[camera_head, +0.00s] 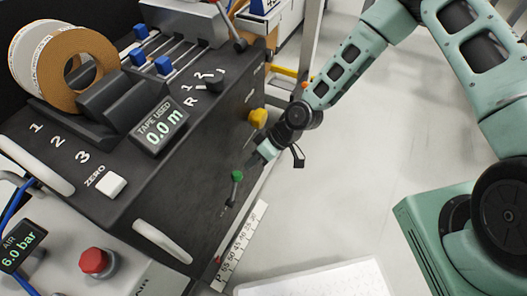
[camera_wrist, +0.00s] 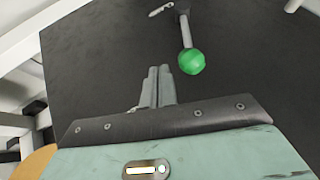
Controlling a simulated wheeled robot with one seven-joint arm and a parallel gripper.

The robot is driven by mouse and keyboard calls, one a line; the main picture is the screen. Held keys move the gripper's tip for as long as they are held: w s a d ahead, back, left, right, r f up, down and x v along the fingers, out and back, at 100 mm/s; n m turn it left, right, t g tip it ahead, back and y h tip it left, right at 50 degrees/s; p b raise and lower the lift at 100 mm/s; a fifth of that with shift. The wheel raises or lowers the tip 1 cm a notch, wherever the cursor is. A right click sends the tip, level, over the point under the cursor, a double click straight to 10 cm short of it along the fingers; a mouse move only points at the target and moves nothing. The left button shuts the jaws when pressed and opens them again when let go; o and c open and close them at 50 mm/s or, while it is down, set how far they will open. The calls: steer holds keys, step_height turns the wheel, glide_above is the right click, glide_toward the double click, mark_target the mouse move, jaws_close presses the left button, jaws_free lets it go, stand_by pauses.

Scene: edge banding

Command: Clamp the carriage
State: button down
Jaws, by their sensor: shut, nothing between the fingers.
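The clamp lever with a green ball knob (camera_head: 237,175) sticks out from the dark side face of the machine, above the white scale. In the wrist view the green knob (camera_wrist: 191,62) hangs at the lower end of its metal rod, to the right of and beyond the fingertips. My gripper (camera_head: 256,160) is near that side face, a little above and right of the knob. In the wrist view my gripper's fingers (camera_wrist: 158,72) are together and empty, apart from the knob. I cannot make out the carriage itself for certain.
A white ruler scale (camera_head: 240,245) runs along the machine's lower edge. A yellow knob (camera_head: 258,117) sits on the side face above my gripper.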

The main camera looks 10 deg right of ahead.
mark_target(239, 174)
steer(key=shift+s+a+r, duration=0.1)
steer(key=shift+s+a, duration=0.45)
steer(key=shift+s+a+r+p, duration=0.2)
steer(key=shift+r+p, duration=0.1)
steer(key=shift+s+a+r+t+h, duration=0.1)
steer(key=shift+t+h, duration=0.2)
steer(key=shift+s+a+r+n+t+h+p, duration=0.4)
steer(key=shift+s+a+r+t+h+p, duration=0.25)
steer(key=shift+s+p, duration=0.25)
steer(key=shift+s+a+r+n+t+h+p, duration=0.2)
steer(key=shift+s+a+r+t+h, duration=0.1)
steer(key=shift+s+a+t+h, duration=0.2)
steer(key=shift+s+a+r+n+t+h+p, duration=0.15)
steer(key=shift+s+a+r+t+h, duration=0.1)
steer(key=shift+s+a+t, duration=0.25)
steer(key=s+a+t+h+p, duration=0.1)
steer(key=s+a, duration=0.3)
steer(key=s, duration=0.2)
steer(key=shift+s+a+f, duration=0.4)
